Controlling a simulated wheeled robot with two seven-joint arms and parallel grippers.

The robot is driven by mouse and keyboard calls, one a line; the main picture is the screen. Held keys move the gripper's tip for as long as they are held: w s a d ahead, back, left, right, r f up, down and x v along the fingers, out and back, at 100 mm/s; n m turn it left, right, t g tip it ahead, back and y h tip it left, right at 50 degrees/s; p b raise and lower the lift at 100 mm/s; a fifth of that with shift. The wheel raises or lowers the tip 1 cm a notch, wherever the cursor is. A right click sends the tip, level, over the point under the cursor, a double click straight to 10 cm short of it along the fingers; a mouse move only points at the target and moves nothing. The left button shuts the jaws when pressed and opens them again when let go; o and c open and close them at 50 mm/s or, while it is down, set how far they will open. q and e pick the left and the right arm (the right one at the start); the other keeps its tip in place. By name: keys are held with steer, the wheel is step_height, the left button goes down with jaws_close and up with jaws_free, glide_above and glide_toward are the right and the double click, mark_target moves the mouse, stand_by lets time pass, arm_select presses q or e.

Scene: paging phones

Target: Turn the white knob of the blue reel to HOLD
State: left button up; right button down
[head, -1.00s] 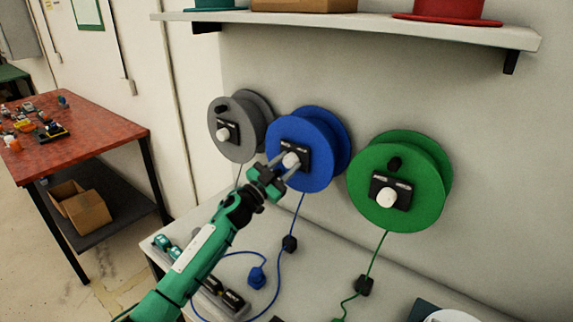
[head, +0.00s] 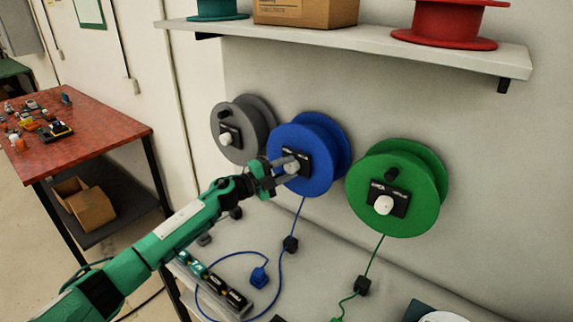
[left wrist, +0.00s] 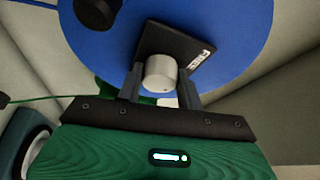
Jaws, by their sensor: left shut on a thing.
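The blue reel (head: 305,132) hangs on the wall between a grey reel and a green reel. My left gripper (head: 284,168) comes to the reel from the lower left and is shut on the white knob, one finger on each side in the left wrist view (left wrist: 159,84). In the head view the fingers partly cover the knob, so its pointing direction cannot be told. My right gripper is not in view.
The grey reel (head: 234,155) and green reel (head: 400,218) hang close on either side. A shelf (head: 380,38) runs above. Below is a pale bench with a blue cable and plug (head: 259,277). A red-topped table (head: 85,140) stands at the left.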

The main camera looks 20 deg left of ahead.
arm_select(q)
steer(key=shift+r+m+g+y+p, duration=0.15)
steer(key=shift+m+g+y+p, duration=0.15)
steer(key=shift+m+p, duration=0.55)
steer(key=shift+m, duration=0.35)
steer(key=o, duration=1)
steer(key=b+v, duration=0.5)
steer(key=v, duration=0.9)
